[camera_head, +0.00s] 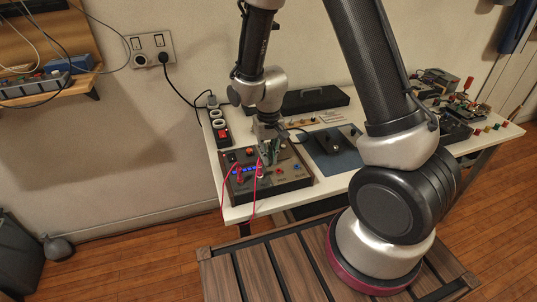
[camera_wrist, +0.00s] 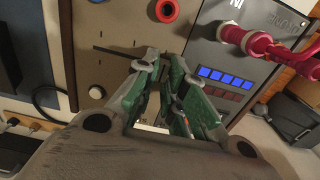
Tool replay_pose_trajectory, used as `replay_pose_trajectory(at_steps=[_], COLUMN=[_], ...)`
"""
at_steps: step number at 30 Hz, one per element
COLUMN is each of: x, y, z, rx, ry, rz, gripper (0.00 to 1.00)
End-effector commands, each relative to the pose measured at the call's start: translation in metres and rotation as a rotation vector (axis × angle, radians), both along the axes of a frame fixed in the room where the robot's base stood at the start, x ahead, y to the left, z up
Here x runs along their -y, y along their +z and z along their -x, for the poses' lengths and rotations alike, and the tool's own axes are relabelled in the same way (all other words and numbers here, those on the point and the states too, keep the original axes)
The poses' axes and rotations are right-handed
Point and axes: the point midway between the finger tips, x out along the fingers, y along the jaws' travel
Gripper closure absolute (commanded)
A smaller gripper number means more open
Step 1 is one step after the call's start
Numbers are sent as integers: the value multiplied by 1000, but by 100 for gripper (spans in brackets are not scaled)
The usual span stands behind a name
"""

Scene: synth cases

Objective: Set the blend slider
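The slider's likely slot is a thin dark line (camera_wrist: 118,51) on a brown panel in the wrist view, running to beside my left fingertip. No slider knob can be made out; it may be hidden by the fingers. My gripper (camera_wrist: 164,62) has grey fingers with green pads, the tips close to the panel with a narrow gap between them. I see nothing clearly held, and contact with the panel cannot be told. In the head view my gripper (camera_head: 268,156) is over the dark control box (camera_head: 291,184) on the white table.
Blue lit squares (camera_wrist: 225,77) and pink plugs (camera_wrist: 262,44) with red leads (camera_head: 223,196) are close to my gripper. A red ring socket (camera_wrist: 165,10) is above the fingertips. A blue mat (camera_head: 340,163) with a dark device lies right of the box; a power strip (camera_head: 219,125) stands behind.

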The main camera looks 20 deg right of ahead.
Motion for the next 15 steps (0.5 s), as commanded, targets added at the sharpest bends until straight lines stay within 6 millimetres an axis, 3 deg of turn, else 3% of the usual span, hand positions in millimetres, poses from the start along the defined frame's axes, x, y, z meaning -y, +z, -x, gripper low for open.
replay_pose_trajectory(at_steps=[8,15], x=[6,55], y=[0,0], z=[0,-1], rx=[0,0], ry=[-2,-7], rz=[0,0], gripper=[100,100])
